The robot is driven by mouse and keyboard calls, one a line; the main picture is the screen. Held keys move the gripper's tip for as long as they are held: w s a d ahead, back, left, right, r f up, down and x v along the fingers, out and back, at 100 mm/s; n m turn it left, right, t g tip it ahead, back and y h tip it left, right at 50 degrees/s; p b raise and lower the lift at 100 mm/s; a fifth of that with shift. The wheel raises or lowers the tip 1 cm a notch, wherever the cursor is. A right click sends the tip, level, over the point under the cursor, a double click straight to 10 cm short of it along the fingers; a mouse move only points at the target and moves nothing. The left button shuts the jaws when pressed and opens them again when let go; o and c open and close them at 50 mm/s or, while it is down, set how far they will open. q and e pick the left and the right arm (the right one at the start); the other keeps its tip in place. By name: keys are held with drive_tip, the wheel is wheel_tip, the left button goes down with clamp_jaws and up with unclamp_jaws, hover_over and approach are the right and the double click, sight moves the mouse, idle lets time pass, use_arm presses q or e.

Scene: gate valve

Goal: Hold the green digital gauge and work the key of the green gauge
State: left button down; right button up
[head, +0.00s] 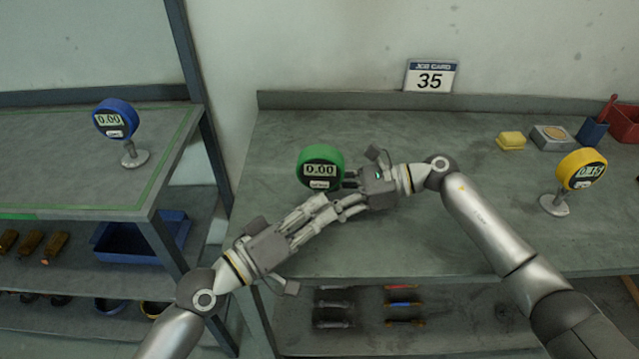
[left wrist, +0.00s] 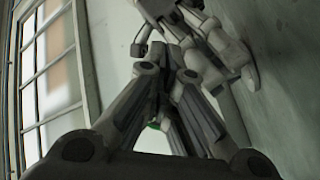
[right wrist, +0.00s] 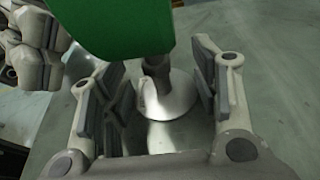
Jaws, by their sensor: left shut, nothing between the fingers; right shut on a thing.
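The green digital gauge (head: 306,158) stands on the bench's left part and its display reads 0.00. Its pale key (head: 319,184) sits below the display. In the right wrist view the green body (right wrist: 112,28) is close, with its stem and round base (right wrist: 172,100) between the fingers. My right gripper (head: 345,184) reaches in from the right and is shut on the gauge, around its stem. My left gripper (head: 322,204) is shut and empty, its fingertips just below the key; I cannot tell whether they touch it. The left wrist view shows its closed fingers (left wrist: 178,75) near my right gripper.
A blue gauge (head: 115,118) stands on the left bench, and a yellow gauge (head: 581,169) at the right. A yellow block (head: 510,141), a grey box (head: 550,138) and a red bin (head: 626,124) are at the back right. A job card (head: 430,76) reads 35.

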use_arm(q)
drive_tip(key=shift+s+a, duration=0.15)
drive_tip(key=shift+s, duration=1.95)
use_arm(e)
drive_tip(key=o, duration=0.9)
